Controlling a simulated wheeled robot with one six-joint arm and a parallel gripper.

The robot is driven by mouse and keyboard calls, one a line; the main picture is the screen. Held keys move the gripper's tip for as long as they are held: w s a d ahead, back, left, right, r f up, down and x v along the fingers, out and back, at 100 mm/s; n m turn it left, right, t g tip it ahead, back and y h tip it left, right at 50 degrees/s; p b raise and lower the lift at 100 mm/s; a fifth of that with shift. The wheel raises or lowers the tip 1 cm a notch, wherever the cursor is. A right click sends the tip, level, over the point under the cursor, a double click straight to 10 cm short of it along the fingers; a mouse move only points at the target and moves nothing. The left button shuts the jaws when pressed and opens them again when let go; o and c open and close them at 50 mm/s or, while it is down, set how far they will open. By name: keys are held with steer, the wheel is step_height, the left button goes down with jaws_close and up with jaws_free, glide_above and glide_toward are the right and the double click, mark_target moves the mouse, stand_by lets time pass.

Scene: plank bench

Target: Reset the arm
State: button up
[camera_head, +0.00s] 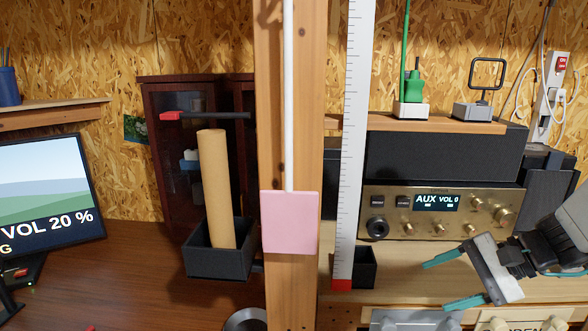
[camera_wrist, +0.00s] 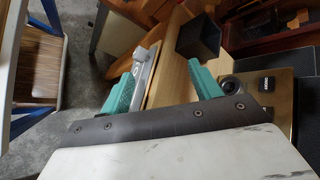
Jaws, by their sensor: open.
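My gripper (camera_head: 436,285) is at the lower right of the head view, in front of the amplifier (camera_head: 442,211). Its two teal fingers point left and stand wide apart with nothing held between them. In the wrist view my gripper (camera_wrist: 170,80) also shows open, its teal fingers on either side of a pale wooden bench edge and a grey metal part (camera_wrist: 141,62). The rest of my arm runs off the right edge of the head view.
A wooden post (camera_head: 291,140) with a pink note (camera_head: 290,222) stands mid-view. Beside it are a white ruler (camera_head: 353,120) and a small black box (camera_head: 365,267). A cardboard tube (camera_head: 216,190) stands in a black holder (camera_head: 219,262). A monitor (camera_head: 45,190) is at left.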

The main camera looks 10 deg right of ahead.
steer(key=s+a+r+n+g+h, duration=0.2)
steer(key=s+a+r+n+h, duration=0.1)
steer(key=s+a+n+h, duration=0.1)
steer(key=s+a+r+n+g+h, duration=0.1)
steer(key=s+a+r+n+h, duration=0.2)
steer(key=s+n, duration=0.4)
steer(key=shift+s+a+r+n+g+h, duration=0.25)
steer(key=shift+a+n+g+h, duration=0.2)
steer(key=shift+a+h, duration=0.4)
